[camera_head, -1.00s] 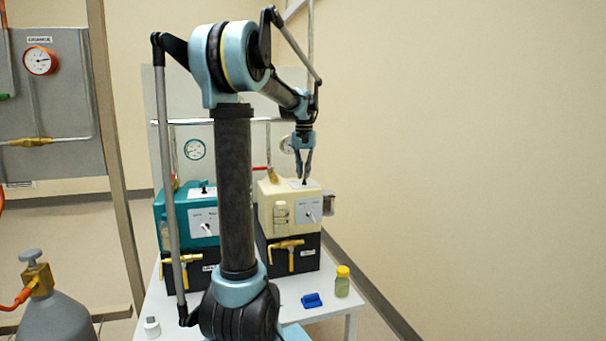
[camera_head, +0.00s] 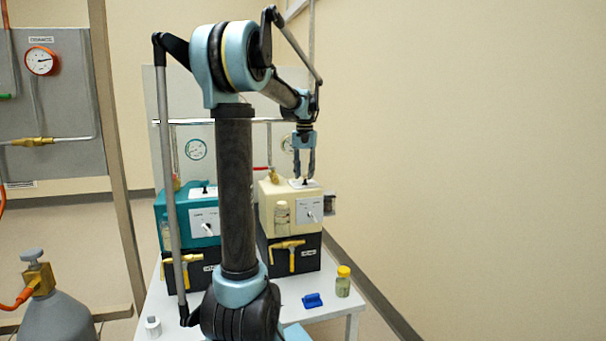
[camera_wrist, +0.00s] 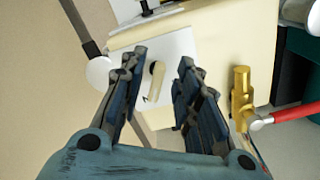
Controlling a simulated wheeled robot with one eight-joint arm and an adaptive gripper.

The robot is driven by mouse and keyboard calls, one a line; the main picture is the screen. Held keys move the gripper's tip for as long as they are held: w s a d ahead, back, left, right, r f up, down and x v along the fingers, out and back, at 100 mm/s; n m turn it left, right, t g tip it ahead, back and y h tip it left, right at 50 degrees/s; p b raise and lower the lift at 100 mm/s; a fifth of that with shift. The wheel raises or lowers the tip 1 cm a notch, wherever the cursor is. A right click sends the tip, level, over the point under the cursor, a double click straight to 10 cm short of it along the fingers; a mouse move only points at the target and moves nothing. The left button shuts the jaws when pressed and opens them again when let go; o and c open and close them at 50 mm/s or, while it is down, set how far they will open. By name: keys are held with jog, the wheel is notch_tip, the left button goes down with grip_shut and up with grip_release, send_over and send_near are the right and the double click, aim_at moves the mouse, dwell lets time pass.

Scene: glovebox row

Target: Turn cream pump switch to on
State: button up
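The cream pump (camera_head: 268,215) stands on the table, to the right of the arm column in the head view. A white plate (camera_head: 303,184) with a small dark switch sits on its top. My gripper (camera_head: 304,177) points down just above this plate, with its fingers apart. In the wrist view a tan lever (camera_wrist: 154,82) on a white plate (camera_wrist: 177,52) shows between the open fingers of my gripper (camera_wrist: 160,68). The fingers hold nothing there. I cannot tell whether they touch the lever, or read its marks.
A teal pump (camera_head: 176,210) stands to the left.

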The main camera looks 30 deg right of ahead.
notch_tip(320, 180, up, 12)
dwell(0.6)
jog(key=shift+f, duration=0.1)
dwell(0.5)
jog(key=s+a+f+n+t, duration=0.1)
jog(key=s+a+f+n, duration=0.15)
jog(key=a+f, duration=0.7)
jog(key=s+a+f+n, duration=0.2)
jog(key=s+a, duration=0.2)
jog(key=a, duration=1.2)
jog(key=s+a+f+n, duration=0.1)
jog(key=s+a+f, duration=0.3)
jog(key=f, duration=0.3)
jog(key=s+a+f+n, duration=0.2)
jog(key=s+a+f, duration=0.3)
jog(key=f, duration=0.3)
jog(key=s+a+f+n+t, duration=0.1)
jog(key=s+a+f, duration=0.4)
jog(key=s+f, duration=0.1)
jog(key=shift+s+f, duration=0.15)
jog(key=shift+f, duration=0.5)
jog(key=shift+s+n, duration=0.1)
jog(key=shift+n, duration=0.15)
